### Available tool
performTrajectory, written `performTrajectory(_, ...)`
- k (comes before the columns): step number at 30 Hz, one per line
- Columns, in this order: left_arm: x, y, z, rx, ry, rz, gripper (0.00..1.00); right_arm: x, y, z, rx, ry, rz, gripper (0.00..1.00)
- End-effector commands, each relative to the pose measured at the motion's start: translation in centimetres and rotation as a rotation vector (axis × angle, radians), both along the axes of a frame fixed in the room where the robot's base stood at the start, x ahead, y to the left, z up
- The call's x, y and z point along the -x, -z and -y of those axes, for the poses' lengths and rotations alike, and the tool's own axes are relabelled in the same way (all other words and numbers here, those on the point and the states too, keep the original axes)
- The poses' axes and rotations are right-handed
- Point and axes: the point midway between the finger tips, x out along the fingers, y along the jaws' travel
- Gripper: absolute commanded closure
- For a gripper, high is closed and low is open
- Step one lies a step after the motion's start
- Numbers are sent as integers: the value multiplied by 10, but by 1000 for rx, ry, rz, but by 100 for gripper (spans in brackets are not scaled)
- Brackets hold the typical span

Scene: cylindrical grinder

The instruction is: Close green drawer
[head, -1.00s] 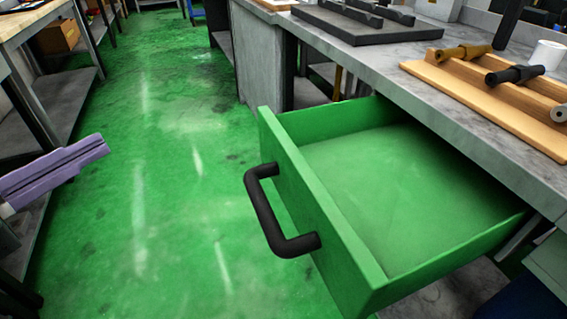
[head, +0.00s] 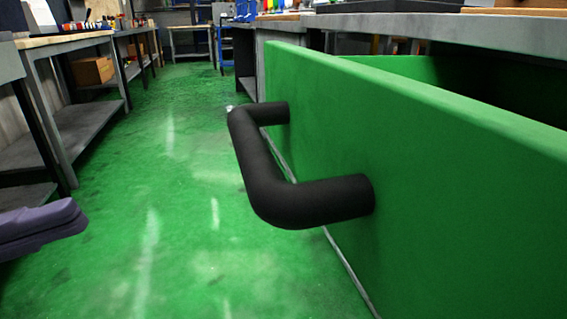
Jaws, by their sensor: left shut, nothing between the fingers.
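The green drawer (head: 430,190) is pulled out from under the grey workbench at the right, its front panel large and close in the head view. Its black bar handle (head: 262,180) sticks out from the front toward the left. My left gripper (head: 75,220), with purple fingers, is at the left edge, shut and empty. It is apart from the drawer, with open floor between it and the handle. The drawer's inside is mostly hidden behind its front panel. My right gripper is not in view.
The grey workbench top (head: 440,30) runs above the drawer at the right. Another workbench (head: 75,120) with a lower shelf stands along the left, with a brown box (head: 92,70) farther back. The green floor (head: 170,200) between the benches is clear.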

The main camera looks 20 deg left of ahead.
Motion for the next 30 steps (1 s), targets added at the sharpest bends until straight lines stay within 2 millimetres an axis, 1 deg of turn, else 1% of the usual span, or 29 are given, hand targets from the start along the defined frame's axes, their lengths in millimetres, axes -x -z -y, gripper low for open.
performTrajectory(3, -13, -6, 21, 3, 4, 6, 100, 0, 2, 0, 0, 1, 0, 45)
performTrajectory(9, -38, -13, 56, 2, 1, 6, 100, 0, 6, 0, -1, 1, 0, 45)
performTrajectory(15, -55, -20, 82, 3, 1, 3, 100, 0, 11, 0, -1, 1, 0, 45)
performTrajectory(21, -63, -23, 94, 2, -1, 1, 100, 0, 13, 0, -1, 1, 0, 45)
performTrajectory(30, -64, -23, 95, 2, -2, -1, 100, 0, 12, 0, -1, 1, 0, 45)
